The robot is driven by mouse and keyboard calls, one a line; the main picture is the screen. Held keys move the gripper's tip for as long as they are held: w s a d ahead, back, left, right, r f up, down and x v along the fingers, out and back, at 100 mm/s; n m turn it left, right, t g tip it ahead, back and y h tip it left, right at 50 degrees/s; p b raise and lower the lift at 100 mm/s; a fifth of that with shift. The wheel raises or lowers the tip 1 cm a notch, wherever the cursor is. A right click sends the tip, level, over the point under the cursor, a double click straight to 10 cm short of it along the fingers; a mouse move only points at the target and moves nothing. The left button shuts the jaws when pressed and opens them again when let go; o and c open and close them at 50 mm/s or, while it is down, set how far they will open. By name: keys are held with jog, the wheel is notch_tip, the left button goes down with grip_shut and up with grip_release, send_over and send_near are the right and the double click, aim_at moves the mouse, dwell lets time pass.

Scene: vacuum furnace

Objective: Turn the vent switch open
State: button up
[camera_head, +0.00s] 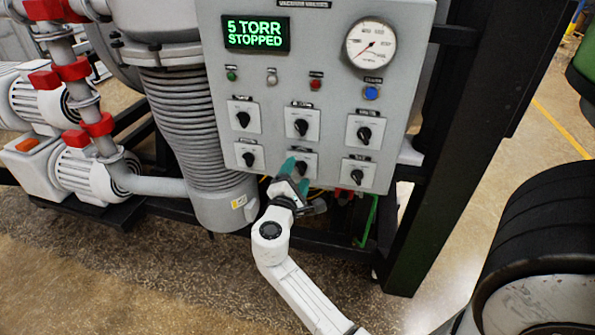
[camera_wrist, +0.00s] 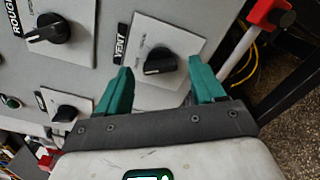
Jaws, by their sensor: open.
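The vent switch (camera_wrist: 160,61) is a black rotary knob on a white plate, with a black "VENT" label beside it in the wrist view. In the head view the vent switch (camera_head: 302,168) is the lower middle knob on the grey control panel (camera_head: 330,100), partly hidden by my gripper. My gripper (camera_wrist: 159,66) has two teal fingers, spread apart, one on each side of the knob in the wrist view. In the head view my gripper (camera_head: 294,173) is close in front of the panel. Whether the fingers touch the knob cannot be told.
Other black knobs sit close by, including the rough switch (camera_wrist: 47,33), lower left knob (camera_head: 248,158) and lower right knob (camera_head: 357,176). A green display (camera_head: 256,34) reads "5 TORR STOPPED". A dial gauge (camera_head: 371,43) is upper right. A black frame post (camera_head: 420,220) stands right of the panel.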

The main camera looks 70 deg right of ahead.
jog(key=shift+d, duration=0.6)
jog(key=c, duration=1.1)
jog(key=shift+o, duration=0.2)
